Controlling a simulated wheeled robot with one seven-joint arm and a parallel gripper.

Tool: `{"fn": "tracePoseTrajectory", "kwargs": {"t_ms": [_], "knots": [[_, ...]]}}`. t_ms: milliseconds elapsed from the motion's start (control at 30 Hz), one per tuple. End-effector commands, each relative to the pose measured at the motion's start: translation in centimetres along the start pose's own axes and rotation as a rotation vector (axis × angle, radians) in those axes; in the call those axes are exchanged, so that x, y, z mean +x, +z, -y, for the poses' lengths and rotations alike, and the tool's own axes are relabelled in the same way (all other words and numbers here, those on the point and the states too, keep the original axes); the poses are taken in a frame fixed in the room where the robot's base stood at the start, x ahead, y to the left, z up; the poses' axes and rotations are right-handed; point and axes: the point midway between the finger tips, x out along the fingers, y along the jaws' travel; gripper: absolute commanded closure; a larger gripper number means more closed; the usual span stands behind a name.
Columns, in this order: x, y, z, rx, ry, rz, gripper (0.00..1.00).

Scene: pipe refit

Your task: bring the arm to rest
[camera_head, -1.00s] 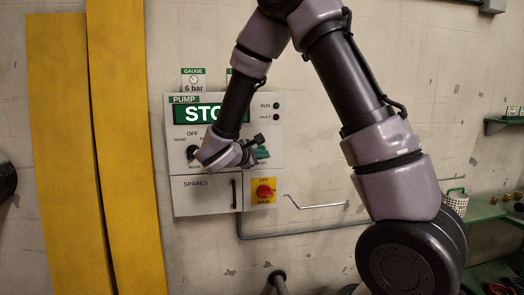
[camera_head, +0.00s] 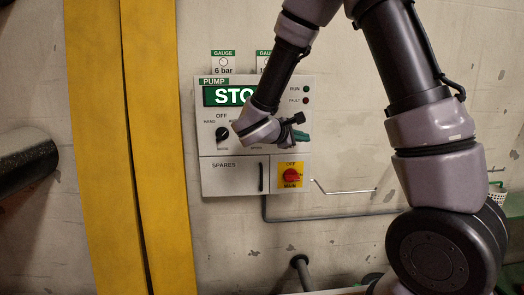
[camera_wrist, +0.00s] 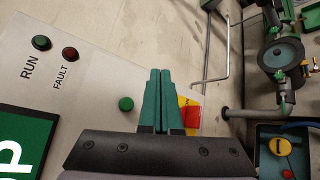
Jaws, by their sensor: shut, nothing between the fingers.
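My gripper (camera_wrist: 160,78) has its two green fingers together with nothing between them, in the wrist view. In the head view my gripper (camera_head: 303,137) is in front of the lower right part of the pump control box (camera_head: 230,178), above the red main switch (camera_head: 292,175) on its yellow plate. My arm hangs down from the top of the picture and bends at the wrist. It covers part of the green STOP display (camera_head: 226,96). In the wrist view a green button (camera_wrist: 126,103) shows just left of the fingers. I cannot tell whether the fingers touch the panel.
Two tall yellow panels (camera_head: 158,150) stand left of the box, and a dark pipe (camera_head: 25,162) juts in at the far left. A bent rod (camera_head: 345,191) sticks out right of the box.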

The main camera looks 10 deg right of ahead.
Motion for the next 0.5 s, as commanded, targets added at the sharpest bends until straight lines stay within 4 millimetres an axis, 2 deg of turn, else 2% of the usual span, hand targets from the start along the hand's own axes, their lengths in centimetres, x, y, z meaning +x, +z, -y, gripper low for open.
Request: {"fn": "tracePoseTrajectory", "kwargs": {"t_ms": [33, 200, 300, 500], "knots": [[0.4, 2.2, 0.0, 0.049, -0.056, 0.025, 1.00], [0.5, 9.7, 2.2, 0.257, -0.317, 0.101, 1.00], [-0.3, 13.1, 3.9, 0.399, -0.468, 0.124, 1.00], [-3.5, 17.6, 6.6, 0.717, -0.745, 0.118, 1.00]]}}
